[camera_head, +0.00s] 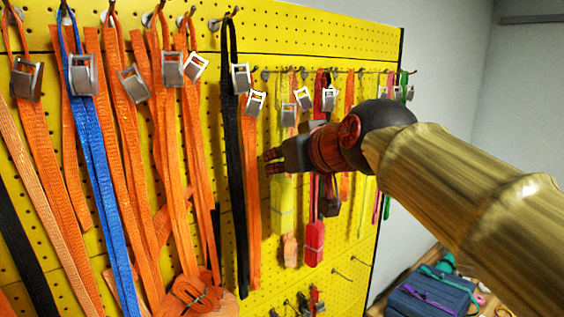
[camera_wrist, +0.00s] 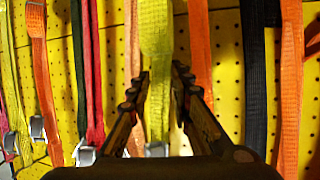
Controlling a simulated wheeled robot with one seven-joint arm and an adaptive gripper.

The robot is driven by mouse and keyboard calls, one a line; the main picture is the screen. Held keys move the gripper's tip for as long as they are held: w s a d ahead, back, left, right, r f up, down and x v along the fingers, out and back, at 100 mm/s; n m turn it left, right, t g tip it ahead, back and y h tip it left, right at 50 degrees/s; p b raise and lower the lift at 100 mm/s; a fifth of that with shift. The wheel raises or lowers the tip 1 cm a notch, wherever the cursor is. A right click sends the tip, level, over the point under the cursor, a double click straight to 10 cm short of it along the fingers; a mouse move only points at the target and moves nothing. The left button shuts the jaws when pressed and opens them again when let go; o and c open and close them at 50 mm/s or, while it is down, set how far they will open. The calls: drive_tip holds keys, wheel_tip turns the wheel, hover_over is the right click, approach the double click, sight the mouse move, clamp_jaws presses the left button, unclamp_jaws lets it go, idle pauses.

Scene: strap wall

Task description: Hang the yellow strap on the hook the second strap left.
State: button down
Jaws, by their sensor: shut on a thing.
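The yellow strap (camera_head: 284,205) hangs against the yellow pegboard, its lower part showing below my gripper (camera_head: 272,161). In the wrist view the yellow strap (camera_wrist: 155,45) runs between the two fingers of my gripper (camera_wrist: 160,78), with a metal buckle (camera_wrist: 156,149) near the palm. My gripper is shut on the strap, though the contact is partly hidden in the head view. Hooks line the top of the board, one of them a hook (camera_head: 235,12) above the black strap. I cannot tell which hook the second strap left.
A black strap (camera_head: 232,150) and an orange strap (camera_head: 252,190) hang just left of my gripper. A blue strap (camera_head: 97,170) hangs among orange ones further left. Red straps (camera_head: 314,240) hang close on the right. A dark blue case (camera_head: 430,298) lies low at the right.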

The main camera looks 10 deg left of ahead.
idle(0.3)
drive_tip(key=c, duration=1.5)
unclamp_jaws()
drive_tip(key=shift+c, duration=0.2)
